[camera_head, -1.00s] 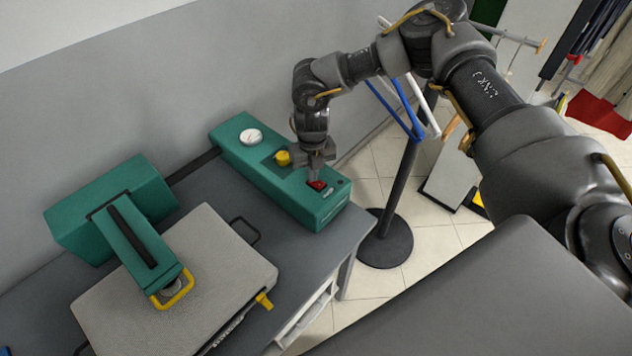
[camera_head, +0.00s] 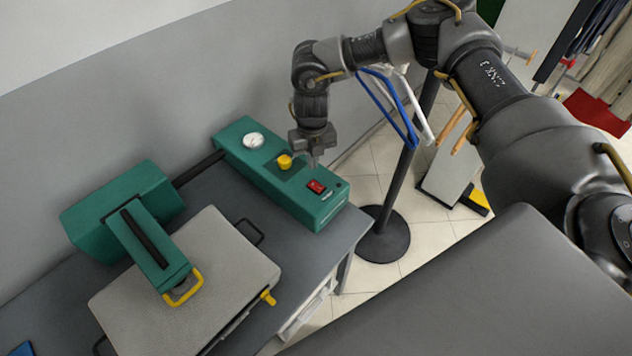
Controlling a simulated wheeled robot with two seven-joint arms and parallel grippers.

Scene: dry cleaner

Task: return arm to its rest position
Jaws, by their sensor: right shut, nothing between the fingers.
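My right arm reaches in from the right and bends down over the back of the grey table. My right gripper (camera_head: 312,162) points down and is shut with nothing in it. It hangs just above the green control box (camera_head: 260,177), close behind the red switch (camera_head: 317,186) and beside the yellow knob (camera_head: 284,161). A small gap seems to show between the fingertips and the box. The red switch is in full view. My left gripper is not in view.
A stand with a round black base (camera_head: 383,236) and blue and white hangers (camera_head: 390,108) is close to my right arm. The grey wall is behind the table.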

